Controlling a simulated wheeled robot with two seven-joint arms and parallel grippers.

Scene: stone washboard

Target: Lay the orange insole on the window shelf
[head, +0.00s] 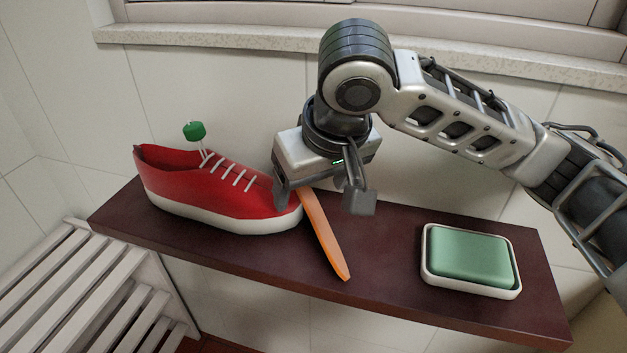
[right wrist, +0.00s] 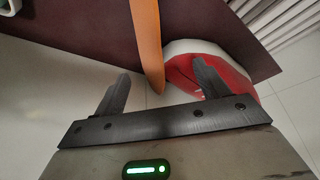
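The orange insole (head: 325,236) is at the dark brown shelf (head: 385,262), its near end close to the front edge and its far end partly hidden by my right gripper (head: 320,199). My right gripper is open above the insole's far end. In the right wrist view the insole (right wrist: 146,40) shows as a narrow strip between the two spread fingers (right wrist: 158,82), with gaps on both sides. A pale speckled ledge (head: 230,38) runs under the window, above and behind. My left gripper is not in view.
A red shoe (head: 215,195) with a white sole stands just left of the insole, a green-topped piece (head: 194,131) sticking up from it. A green block in a white dish (head: 470,289) sits at the shelf's right. A white slatted rack (head: 75,290) is at lower left.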

